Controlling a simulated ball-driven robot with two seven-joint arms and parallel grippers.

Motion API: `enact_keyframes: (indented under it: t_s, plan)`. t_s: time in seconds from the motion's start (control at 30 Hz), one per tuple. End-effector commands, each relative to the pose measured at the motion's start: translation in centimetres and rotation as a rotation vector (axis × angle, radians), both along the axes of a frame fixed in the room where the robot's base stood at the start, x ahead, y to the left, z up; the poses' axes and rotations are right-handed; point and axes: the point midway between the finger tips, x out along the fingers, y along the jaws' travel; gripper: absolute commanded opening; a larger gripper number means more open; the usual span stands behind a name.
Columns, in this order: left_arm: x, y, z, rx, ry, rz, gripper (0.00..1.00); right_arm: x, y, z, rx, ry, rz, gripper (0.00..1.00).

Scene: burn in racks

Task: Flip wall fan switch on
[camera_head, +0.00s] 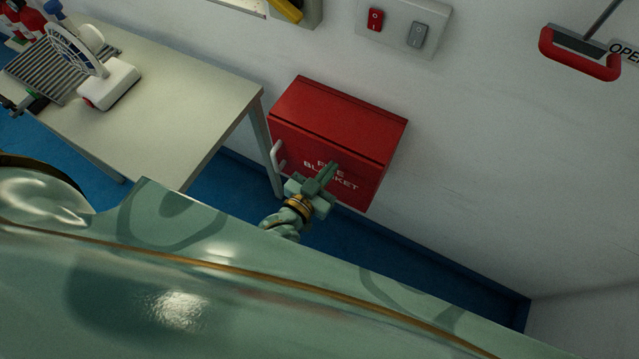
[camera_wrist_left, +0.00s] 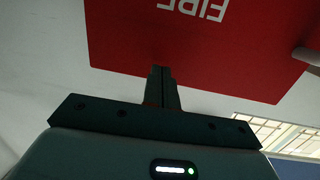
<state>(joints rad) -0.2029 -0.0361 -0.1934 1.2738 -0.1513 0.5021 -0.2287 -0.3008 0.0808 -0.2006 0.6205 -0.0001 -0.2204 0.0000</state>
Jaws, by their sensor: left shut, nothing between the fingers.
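A wall plate (camera_head: 403,24) with two rocker switches is at the top of the head view. The left rocker (camera_head: 375,19) is red and the right rocker (camera_head: 417,35) is grey; I cannot tell which one belongs to the fan. My left gripper (camera_head: 331,168) is shut and empty, well below the plate, in front of the red fire blanket box (camera_head: 335,120). In the left wrist view its fingers (camera_wrist_left: 161,70) are together and point at the box's red face (camera_wrist_left: 190,45). My right gripper is not in view.
A table (camera_head: 190,95) stands at the left with a white fan (camera_head: 115,82) and a ribbed rack on it. A yellow lever (camera_head: 287,10) is left of the plate. A red-edged pull handle (camera_head: 580,55) hangs upper right. Bare wall lies between.

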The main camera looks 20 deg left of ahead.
Motion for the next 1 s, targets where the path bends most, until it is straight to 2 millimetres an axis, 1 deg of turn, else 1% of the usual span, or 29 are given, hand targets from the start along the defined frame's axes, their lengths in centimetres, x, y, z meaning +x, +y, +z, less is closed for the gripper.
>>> enact_keyframes:
  t_s: [0.1, 0.2, 0.33, 0.5, 1.0]
  plan:
    - [-0.8, 0.1, -1.7, 0.012, 0.063, -0.006, 0.0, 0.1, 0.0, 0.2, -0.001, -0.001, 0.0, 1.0]
    - [-1.3, 0.2, -2.8, 0.021, 0.103, -0.01, 0.0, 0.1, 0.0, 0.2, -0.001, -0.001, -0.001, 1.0]
    - [-1.7, 0.2, -3.7, 0.027, 0.134, -0.013, 0.0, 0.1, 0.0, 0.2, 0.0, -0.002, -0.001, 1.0]
    - [-1.9, 0.2, -4.0, 0.03, 0.147, -0.014, 0.0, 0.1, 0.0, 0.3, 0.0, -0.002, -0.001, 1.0]
    - [-1.9, 0.2, -4.0, 0.029, 0.145, -0.013, 0.0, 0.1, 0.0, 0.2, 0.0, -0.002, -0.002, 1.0]
